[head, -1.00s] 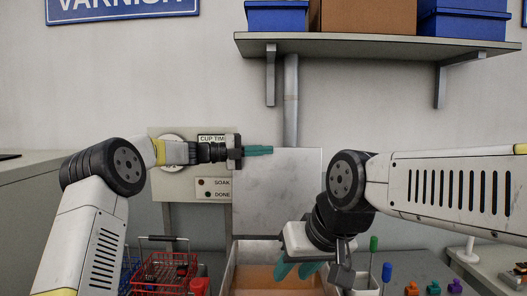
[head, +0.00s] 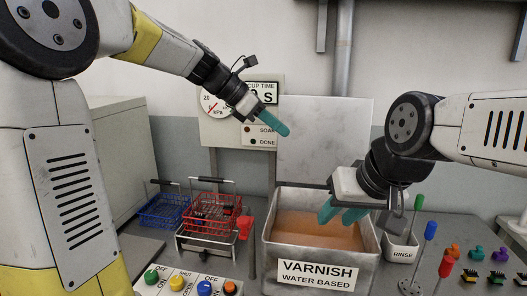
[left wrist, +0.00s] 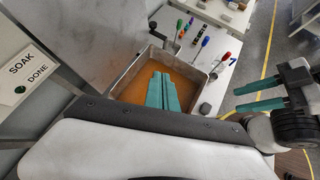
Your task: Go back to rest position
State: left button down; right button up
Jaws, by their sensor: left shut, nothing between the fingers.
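My left gripper (head: 283,128) hangs high in front of the wall panel (head: 228,108), left of and above the varnish tank. Its teal fingers are together and empty, pointing down to the right. In the left wrist view the shut fingers (left wrist: 163,92) show over the orange varnish. My right gripper (head: 341,212) is above the varnish tank (head: 365,262) near its right side, its teal fingers pointing down. The left wrist view shows a gap between the right fingers (left wrist: 262,93) with nothing in it.
A red wire basket (head: 213,200) stands on a metal stand beside a blue wire basket (head: 163,210), left of the tank. A rinse cup (head: 402,252), upright coloured-handled tools and several small connectors (head: 476,252) stand right. Coloured buttons (head: 177,284) are at the front.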

pick_arm(q)
jog(key=s+a+f+m+t+y, duration=0.1)
jog(key=s+a+f+m+y, duration=0.2)
jog(key=s+a+m, duration=0.6)
jog(key=s+a+f+m+t+y, duration=0.2)
jog(key=s+a+f+m+y, duration=0.2)
jog(key=s+a+f+m, duration=0.4)
jog(key=s+a+m, duration=0.1)
jog(key=s+m, duration=0.2)
jog(key=s, duration=0.1)
jog(key=shift+s+a+f+t, duration=0.15)
jog(key=shift+s+f+t, duration=0.05)
jog(key=shift+t, duration=0.1)
